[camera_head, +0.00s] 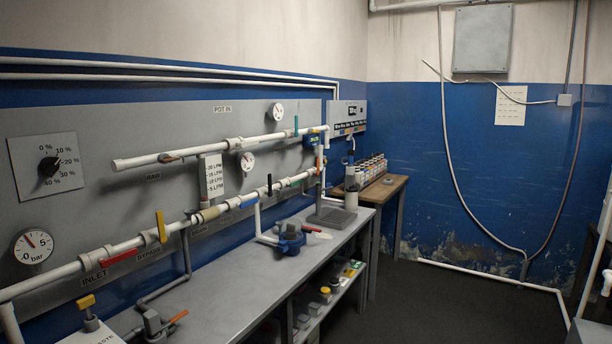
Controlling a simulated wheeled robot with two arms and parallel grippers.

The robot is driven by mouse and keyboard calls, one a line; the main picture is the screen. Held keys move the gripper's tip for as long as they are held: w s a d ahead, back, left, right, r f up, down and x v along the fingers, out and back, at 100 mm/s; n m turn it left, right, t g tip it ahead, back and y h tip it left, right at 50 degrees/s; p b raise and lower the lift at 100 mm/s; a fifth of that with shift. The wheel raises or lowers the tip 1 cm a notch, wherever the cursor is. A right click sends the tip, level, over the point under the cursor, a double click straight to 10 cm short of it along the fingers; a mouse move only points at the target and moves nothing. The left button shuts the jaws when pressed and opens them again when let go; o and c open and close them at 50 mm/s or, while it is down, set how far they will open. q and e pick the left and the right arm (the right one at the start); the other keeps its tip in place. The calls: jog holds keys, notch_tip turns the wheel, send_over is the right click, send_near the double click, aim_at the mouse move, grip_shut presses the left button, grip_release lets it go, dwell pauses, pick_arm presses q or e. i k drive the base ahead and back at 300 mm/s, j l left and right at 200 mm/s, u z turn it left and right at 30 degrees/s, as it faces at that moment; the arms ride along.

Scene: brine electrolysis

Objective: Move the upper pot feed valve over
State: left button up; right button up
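A white upper pipe (205,149) runs across the grey wall panel, below a "POT IN" label (222,109). An orange lever (318,160) stands upright at the right, by the vertical pipe. No readable label shows which of these is the upper pot feed valve. Neither of my grippers is in view.
The lower pipe (128,246) carries a yellow lever (161,226), a red lever (119,257), a blue lever (249,203) and a black lever (269,185). A grey bench (225,285) stands below the panel. A wooden table (383,192) holds bottles. The dark floor (430,305) at right is clear.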

aim_at(251, 143)
jog(key=i+l+u, duration=0.5)
jog(key=i, duration=0.2)
jog(key=i+l+u, duration=0.15)
jog(key=u, duration=0.25)
jog(key=i+l+u, duration=0.1)
jog(key=u, duration=0.35)
jog(key=l, duration=0.1)
